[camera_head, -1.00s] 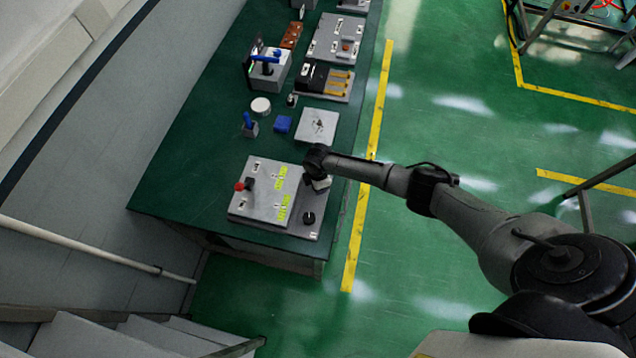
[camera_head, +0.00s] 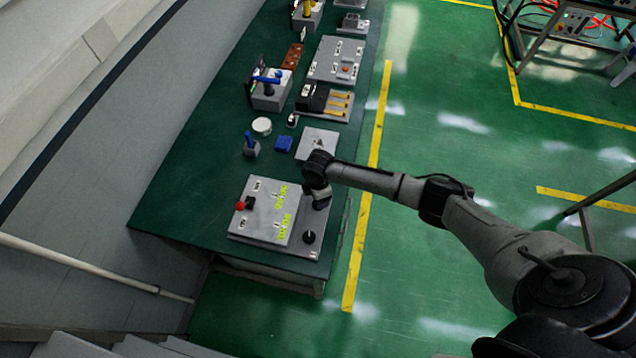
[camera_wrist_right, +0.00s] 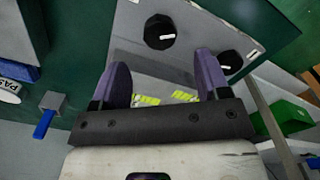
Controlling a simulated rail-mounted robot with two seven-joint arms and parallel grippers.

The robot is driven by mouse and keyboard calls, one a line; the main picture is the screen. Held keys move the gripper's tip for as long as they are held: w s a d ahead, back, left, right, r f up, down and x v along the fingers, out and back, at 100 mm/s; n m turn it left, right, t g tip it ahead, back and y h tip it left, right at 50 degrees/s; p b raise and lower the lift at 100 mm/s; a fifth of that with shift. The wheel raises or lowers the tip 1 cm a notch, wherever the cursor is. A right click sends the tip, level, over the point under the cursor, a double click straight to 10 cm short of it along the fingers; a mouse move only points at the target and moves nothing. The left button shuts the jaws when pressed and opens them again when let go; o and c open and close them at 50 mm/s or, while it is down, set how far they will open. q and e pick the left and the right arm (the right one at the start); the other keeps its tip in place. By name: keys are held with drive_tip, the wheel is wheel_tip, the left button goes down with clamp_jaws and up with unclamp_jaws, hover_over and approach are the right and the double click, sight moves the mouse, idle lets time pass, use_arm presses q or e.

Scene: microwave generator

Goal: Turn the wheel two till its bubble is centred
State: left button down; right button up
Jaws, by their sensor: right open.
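A grey panel box (camera_head: 262,222) lies on the near end of the green bench. It carries yellow-green markings (camera_head: 285,227), which may be the bubble gauges; no bubble can be made out. One black knob (camera_head: 309,237) shows near its front right corner. In the right wrist view two black knobs show, one at upper middle (camera_wrist_right: 160,32) and one to its right (camera_wrist_right: 230,60); their small white labels are unreadable. My right gripper (camera_wrist_right: 163,75) is open and empty, its purple fingers apart and short of the knobs. In the head view it hangs over the panel's right side (camera_head: 318,198).
A red-and-black switch (camera_head: 243,204) stands on the panel's left. Behind it are a blue-handled lever (camera_head: 250,147), a blue block (camera_head: 284,144), a white disc (camera_head: 262,126) and a light square plate (camera_head: 318,143). Green floor (camera_head: 440,110) lies open right of the bench.

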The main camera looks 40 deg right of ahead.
wheel_tip(320, 180, up, 7)
drive_tip(key=shift+r, duration=0.15)
idle(0.7)
drive_tip(key=w+a+r+m+t+h, duration=0.1)
drive_tip(key=w+a+r+m+t, duration=0.15)
drive_tip(key=r, duration=0.45)
drive_tip(key=w+a+r+m+t+h, duration=0.1)
drive_tip(key=w+a+r+m+t, duration=0.2)
drive_tip(key=r, duration=0.4)
drive_tip(key=s+a+r+m+t+y+p, duration=0.1)
drive_tip(key=s+a+r+m+t+p, duration=0.2)
drive_tip(key=s+r, duration=0.35)
drive_tip(key=s+f+m+g+p, duration=0.1)
drive_tip(key=s+f+g+p, duration=0.1)
drive_tip(key=s, duration=1.1)
drive_tip(key=s+f+m+g+y+p, duration=0.1)
drive_tip(key=s+f+m+g+p, duration=0.1)
drive_tip(key=s, duration=1.2)
drive_tip(key=a+f+g+p, duration=0.1)
drive_tip(key=f+p, duration=0.1)
drive_tip(key=p, duration=0.1)
drive_tip(key=shift+s+p, duration=0.25)
drive_tip(key=shift+p, duration=0.1)
